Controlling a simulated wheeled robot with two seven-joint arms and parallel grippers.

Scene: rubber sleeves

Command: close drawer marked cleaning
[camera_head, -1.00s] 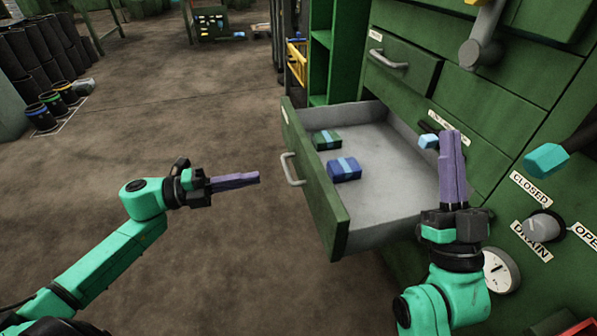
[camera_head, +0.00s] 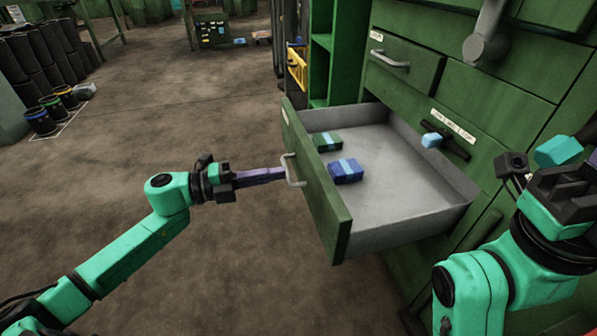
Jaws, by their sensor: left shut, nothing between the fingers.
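One green drawer (camera_head: 318,190) stands pulled out of the green cabinet, its grey inside showing. A small label sits at its front's far end, too oblique to read, so I cannot tell whether it says cleaning. Its metal handle (camera_head: 292,170) faces left. A green box (camera_head: 327,141) and a blue box (camera_head: 345,171), each with a light blue band, lie inside. My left gripper (camera_head: 280,174) is shut and empty, its purple fingertips at the handle; I cannot tell if they touch. My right gripper (camera_head: 560,215) is at the right edge, its fingers hidden.
A shut drawer (camera_head: 402,68) with a handle is above the open one. A light blue knob (camera_head: 431,140) sits on the cabinet front behind the open drawer. Open green shelving (camera_head: 322,70) stands beyond. The brown floor (camera_head: 190,110) left of the drawer is clear.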

